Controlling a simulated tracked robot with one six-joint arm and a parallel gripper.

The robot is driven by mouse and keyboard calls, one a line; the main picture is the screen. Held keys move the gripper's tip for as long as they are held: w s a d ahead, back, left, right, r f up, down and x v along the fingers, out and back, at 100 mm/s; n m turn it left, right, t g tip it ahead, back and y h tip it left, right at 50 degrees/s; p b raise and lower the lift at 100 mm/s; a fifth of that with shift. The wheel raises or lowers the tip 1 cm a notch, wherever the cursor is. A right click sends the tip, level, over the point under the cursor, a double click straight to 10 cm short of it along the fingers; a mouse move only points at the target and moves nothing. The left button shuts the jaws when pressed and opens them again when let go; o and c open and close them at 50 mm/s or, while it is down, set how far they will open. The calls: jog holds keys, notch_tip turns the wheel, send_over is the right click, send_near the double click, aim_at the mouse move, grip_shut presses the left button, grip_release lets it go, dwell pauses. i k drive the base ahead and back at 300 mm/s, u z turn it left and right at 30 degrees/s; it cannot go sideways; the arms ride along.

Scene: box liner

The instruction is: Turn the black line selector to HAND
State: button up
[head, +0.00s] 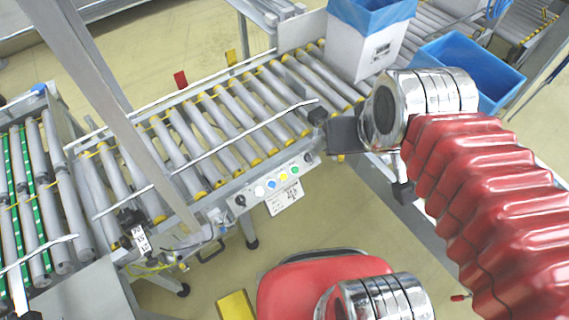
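A black selector knob (240,200) sits at the left end of the grey control panel on the conveyor's front side rail. It is too small to read which way it points, and its position markings cannot be read. White, blue, yellow and green buttons (271,184) run up to the right from it. A white label sheet (285,198) hangs below the buttons. My gripper (330,133) is above and to the right of the panel, at the end of my red-sleeved arm. It is apart from the knob. Its fingers are not clearly seen, so I cannot tell its opening.
Roller conveyors (215,125) run behind the panel, with thin guide rails above. A grey post (110,110) crosses at left. A white box with blue liner (368,40) and a blue bin (465,70) are upper right. Open floor (225,260) lies below the panel.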

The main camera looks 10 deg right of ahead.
aim_at(241, 200)
jog(key=u, duration=0.1)
jog(key=i, duration=0.5)
jog(key=u, duration=0.4)
jog(key=k, duration=1)
jog(key=u, duration=0.4)
jog(key=i, duration=0.85)
